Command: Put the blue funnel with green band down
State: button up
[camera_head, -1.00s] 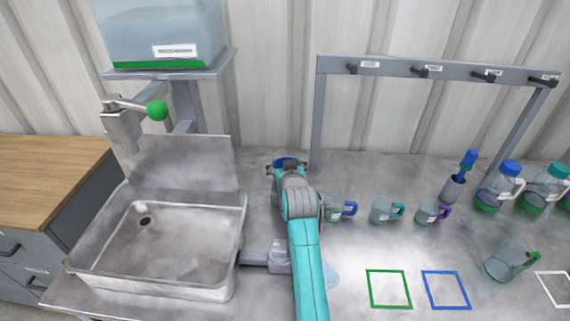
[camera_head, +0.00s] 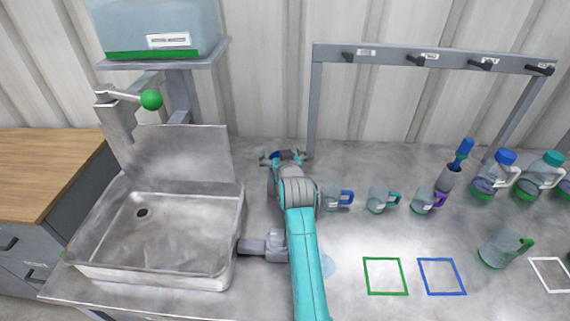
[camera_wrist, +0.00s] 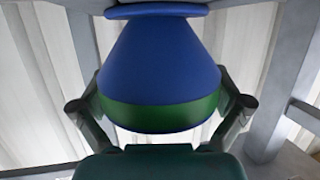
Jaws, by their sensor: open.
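The blue funnel with green band (camera_wrist: 160,62) fills the middle of the wrist view, its wide green-banded end towards my gripper. My gripper (camera_wrist: 160,104) is open, with one finger on each side of the funnel and visible gaps beside the band. In the head view my gripper (camera_head: 284,156) is at the back of the steel counter, right of the sink. I cannot tell what the funnel rests on.
The sink (camera_head: 160,235) is left of my arm. Several handled cups, such as the blue-handled one (camera_head: 331,197), stand close on the right. A grey hook rack (camera_head: 430,60) stands behind them. Green (camera_head: 385,277) and blue (camera_head: 441,277) outlined squares on the counter are empty.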

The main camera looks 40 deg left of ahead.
jog(key=v, duration=1.2)
jog(key=shift+d+r, duration=0.1)
